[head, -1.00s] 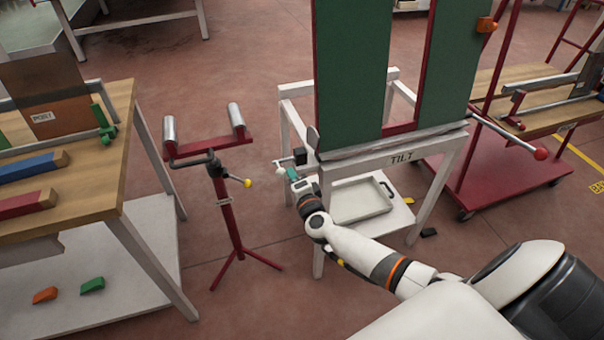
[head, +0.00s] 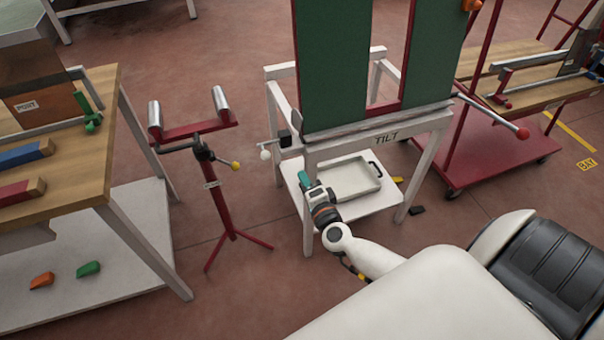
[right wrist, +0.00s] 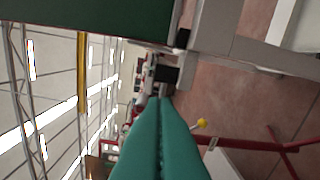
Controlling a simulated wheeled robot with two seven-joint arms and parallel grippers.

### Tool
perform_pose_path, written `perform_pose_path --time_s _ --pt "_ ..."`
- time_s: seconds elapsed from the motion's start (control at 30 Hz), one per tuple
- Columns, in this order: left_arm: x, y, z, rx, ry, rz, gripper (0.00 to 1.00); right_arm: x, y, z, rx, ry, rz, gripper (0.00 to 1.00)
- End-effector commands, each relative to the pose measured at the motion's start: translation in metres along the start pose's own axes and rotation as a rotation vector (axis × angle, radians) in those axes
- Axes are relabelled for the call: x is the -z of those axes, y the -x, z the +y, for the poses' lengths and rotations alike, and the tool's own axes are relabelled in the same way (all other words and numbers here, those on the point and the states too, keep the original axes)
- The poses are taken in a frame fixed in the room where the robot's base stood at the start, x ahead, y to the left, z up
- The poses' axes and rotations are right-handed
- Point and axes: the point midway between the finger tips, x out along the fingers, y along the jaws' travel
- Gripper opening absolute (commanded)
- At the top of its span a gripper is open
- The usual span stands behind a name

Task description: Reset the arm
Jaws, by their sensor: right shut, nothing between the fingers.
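My right arm comes in from the lower right of the head view. Its gripper (head: 305,180) is in front of the left side of the white tilt table (head: 385,137), below a small lever with a white knob (head: 265,155). In the right wrist view its green fingers (right wrist: 160,125) lie together, shut with nothing between them. The knob is apart from the fingers in the head view. My left gripper is not in view.
A red roller stand (head: 215,190) with a yellow knob stands left of the gripper. A wooden workbench (head: 85,150) is at the left. A white tray (head: 352,186) lies on the tilt table's lower shelf. A red cart (head: 480,150) is at the right.

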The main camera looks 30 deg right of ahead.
Motion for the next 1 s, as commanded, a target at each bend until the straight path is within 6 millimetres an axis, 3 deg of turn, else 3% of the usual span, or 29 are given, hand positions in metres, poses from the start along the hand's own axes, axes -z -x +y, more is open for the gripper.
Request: perform_pose_path --time_s 0.43,0.57,0.67,0.77,0.87,1.0 --pt "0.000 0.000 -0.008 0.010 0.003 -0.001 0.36 0.000 0.000 0.000 0.000 0.001 0.000 0.00" --pt "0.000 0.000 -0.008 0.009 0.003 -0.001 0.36 0.005 0.003 -0.018 0.022 0.063 0.020 0.00" --pt "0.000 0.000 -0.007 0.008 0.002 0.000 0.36 0.017 0.015 -0.061 0.080 0.218 0.084 0.00" --pt "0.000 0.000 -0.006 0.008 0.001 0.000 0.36 0.035 0.039 -0.123 0.171 0.429 0.197 0.00" --pt "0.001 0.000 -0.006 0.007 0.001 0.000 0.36 0.053 0.076 -0.189 0.275 0.635 0.343 0.00" --pt "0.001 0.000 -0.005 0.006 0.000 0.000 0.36 0.073 0.142 -0.272 0.416 0.880 0.573 0.00"
